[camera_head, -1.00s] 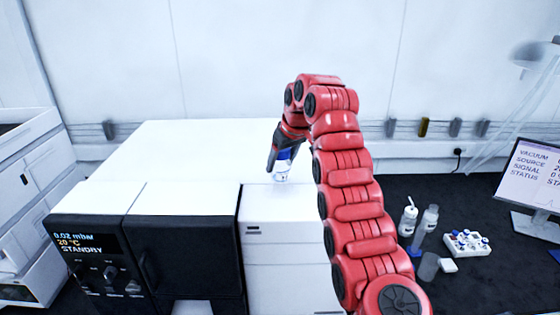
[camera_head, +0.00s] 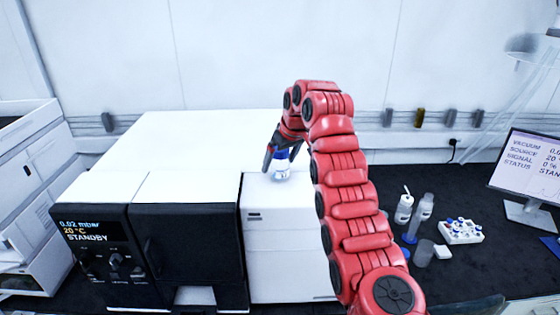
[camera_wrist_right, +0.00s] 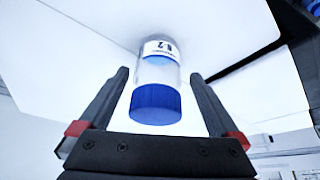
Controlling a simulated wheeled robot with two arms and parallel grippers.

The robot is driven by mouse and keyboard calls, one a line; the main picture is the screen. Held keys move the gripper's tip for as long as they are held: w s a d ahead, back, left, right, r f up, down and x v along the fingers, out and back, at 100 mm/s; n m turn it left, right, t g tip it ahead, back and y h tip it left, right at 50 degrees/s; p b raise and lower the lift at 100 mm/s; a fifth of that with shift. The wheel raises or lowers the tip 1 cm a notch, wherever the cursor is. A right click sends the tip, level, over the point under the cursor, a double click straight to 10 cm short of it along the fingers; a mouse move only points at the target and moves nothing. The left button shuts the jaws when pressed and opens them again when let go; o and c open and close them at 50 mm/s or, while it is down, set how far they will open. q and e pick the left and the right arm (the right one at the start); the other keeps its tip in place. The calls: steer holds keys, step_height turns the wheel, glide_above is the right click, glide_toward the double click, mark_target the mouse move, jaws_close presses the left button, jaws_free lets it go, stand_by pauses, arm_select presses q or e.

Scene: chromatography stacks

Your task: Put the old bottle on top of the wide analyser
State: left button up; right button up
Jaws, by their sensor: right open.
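The bottle (camera_head: 282,170) is clear with a blue cap and a white label. It stands upright on a white top surface, seemingly the rear of the narrower white-fronted unit (camera_head: 290,256). The broad white-topped analyser (camera_head: 180,145) with a black front adjoins it on the left. My right gripper (camera_head: 279,153) reaches down from above over the bottle. In the right wrist view the open fingers (camera_wrist_right: 160,92) sit on either side of the bottle (camera_wrist_right: 157,85), with gaps on both sides of its blue cap. My left gripper is not in view.
On the dark bench to the right are small bottles (camera_head: 404,208), a white vial rack (camera_head: 461,231) and a monitor (camera_head: 526,170). A white cabinet (camera_head: 30,190) stands at the far left. The broad white top left of the bottle is clear.

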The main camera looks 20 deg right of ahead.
steer(key=shift+d+r, duration=0.15)
steer(key=shift+r, duration=0.05)
steer(key=p+v, duration=0.1)
steer(key=v, duration=1)
steer(key=shift+s+r+p, duration=0.2)
steer(key=shift+r+p, duration=0.1)
steer(key=shift+r, duration=0.05)
steer(key=shift+f, duration=0.1)
